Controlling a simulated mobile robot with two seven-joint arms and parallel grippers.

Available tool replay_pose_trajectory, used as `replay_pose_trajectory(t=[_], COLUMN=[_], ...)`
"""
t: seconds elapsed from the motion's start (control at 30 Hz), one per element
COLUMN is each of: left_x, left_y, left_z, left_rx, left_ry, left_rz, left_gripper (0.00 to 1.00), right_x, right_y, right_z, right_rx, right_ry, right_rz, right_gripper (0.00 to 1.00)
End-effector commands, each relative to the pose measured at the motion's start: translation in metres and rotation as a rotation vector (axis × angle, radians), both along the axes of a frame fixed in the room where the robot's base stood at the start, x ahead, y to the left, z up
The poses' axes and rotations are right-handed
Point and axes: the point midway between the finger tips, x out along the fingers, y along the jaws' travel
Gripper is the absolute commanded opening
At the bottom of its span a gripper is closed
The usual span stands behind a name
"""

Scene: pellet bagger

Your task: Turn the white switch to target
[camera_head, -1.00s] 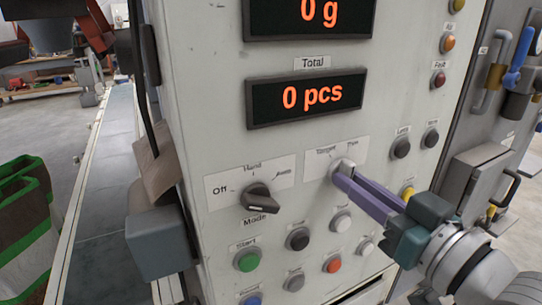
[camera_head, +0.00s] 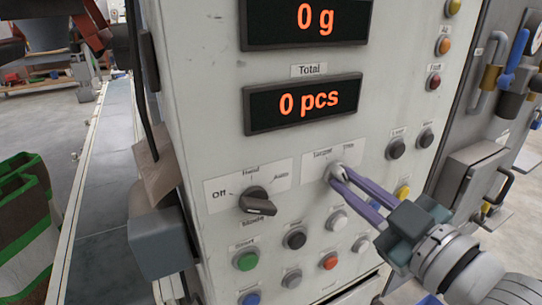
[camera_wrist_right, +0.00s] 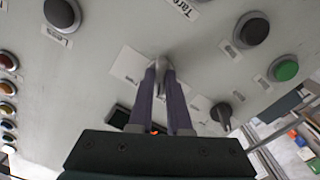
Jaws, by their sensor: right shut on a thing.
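The white switch (camera_head: 337,170) sits on the control panel between the labels Target and Tare, right of the black Mode knob (camera_head: 257,201). My right gripper (camera_head: 341,178) reaches it from the lower right, with its purple fingers shut on the switch. In the right wrist view the switch (camera_wrist_right: 163,63) shows between and just beyond the fingertips, which partly hide it. Which label the switch points to is hard to tell. My left gripper is not in view.
Several push buttons surround the switch, including a green Start button (camera_head: 246,261) and a red one (camera_head: 328,261). The display above (camera_head: 303,102) reads 0 pcs. A conveyor (camera_head: 106,200) runs along the left. A grey box with a handle (camera_head: 468,180) is at right.

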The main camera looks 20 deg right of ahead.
Motion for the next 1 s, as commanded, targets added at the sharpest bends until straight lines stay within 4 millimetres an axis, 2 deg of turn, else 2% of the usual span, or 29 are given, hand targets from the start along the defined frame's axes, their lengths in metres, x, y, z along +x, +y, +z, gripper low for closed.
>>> replay_pose_trajectory(t=[0.43,0.47,0.7,1.0], left_x=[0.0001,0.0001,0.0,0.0], left_y=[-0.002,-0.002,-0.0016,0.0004], left_z=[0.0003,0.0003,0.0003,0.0], left_rx=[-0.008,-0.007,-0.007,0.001], left_ry=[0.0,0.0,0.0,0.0], left_rz=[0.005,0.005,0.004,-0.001], left_gripper=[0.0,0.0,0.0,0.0], right_x=[0.0002,0.0001,0.0001,-0.0031], right_y=[0.0001,0.0001,0.0,-0.0003], right_z=[0.0004,0.0004,0.0002,-0.0002], right_rx=[-0.013,-0.013,-0.011,-0.01], right_ry=[-0.002,-0.002,-0.002,-0.001], right_rz=[0.001,0.001,0.001,0.0], right_gripper=[0.0,0.2,0.46,0.46])
